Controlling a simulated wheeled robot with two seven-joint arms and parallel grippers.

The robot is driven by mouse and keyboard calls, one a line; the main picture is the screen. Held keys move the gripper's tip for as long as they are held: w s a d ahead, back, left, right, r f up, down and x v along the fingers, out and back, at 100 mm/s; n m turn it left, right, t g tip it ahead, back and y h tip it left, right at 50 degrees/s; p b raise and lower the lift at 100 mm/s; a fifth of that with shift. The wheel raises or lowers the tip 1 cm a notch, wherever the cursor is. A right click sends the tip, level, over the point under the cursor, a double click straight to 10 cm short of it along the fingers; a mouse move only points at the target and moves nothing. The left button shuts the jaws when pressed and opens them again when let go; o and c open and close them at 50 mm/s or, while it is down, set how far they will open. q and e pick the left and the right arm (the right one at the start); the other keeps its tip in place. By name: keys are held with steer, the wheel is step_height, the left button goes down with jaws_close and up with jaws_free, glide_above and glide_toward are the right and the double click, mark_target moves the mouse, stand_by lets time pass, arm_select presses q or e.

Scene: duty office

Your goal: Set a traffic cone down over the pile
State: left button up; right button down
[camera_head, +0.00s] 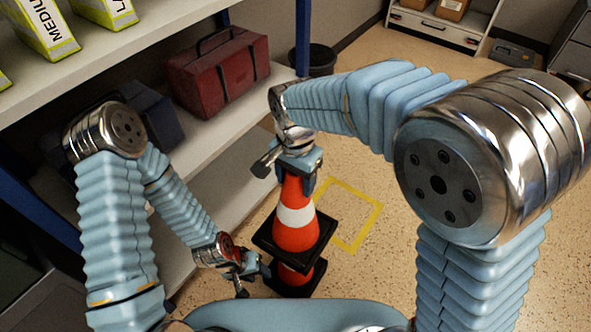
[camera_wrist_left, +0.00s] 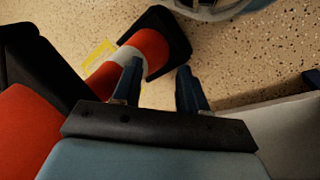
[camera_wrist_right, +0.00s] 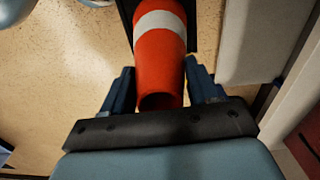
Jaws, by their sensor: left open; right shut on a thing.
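My right gripper (camera_head: 297,165) is shut on the top of an orange traffic cone (camera_head: 291,236) with a white band and black square base. The held cone (camera_wrist_right: 160,70) points its narrow end between the fingers (camera_wrist_right: 160,98) in the right wrist view. A second cone (camera_head: 290,276) stands on the floor below it, mostly hidden in the head view. In the left wrist view this lower cone (camera_wrist_left: 150,48) runs up to the held cone's base (camera_wrist_left: 40,75); I cannot tell how far its tip is inside. My left gripper (camera_head: 250,274) is open beside the lower cone (camera_wrist_left: 160,85).
A yellow square (camera_head: 372,222) is marked on the floor, with bare floor around it. A shelf (camera_head: 215,130) on the left carries a red toolbox (camera_head: 218,78) and a dark case. A black bin (camera_head: 318,58) and a cabinet (camera_head: 433,27) stand at the back.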

steer(key=shift+f, duration=1.4)
step_height(320, 180, down, 3)
steer(key=shift+f+b, duration=0.15)
steer(key=shift+b, duration=1.1)
step_height(320, 180, down, 2)
steer(key=shift+f+b, duration=0.1)
steer(key=shift+b, duration=0.95)
arm_select(q)
step_height(320, 180, down, 15)
steer(key=a+b, duration=0.2)
steer(key=b, duration=0.8)
steer(key=shift+w+r, duration=0.2)
steer(key=shift+w, duration=0.2)
arm_select(e)
step_height(320, 180, down, 16)
steer(key=shift+f, duration=0.2)
steer(key=shift+c, duration=1)
jaws_free()
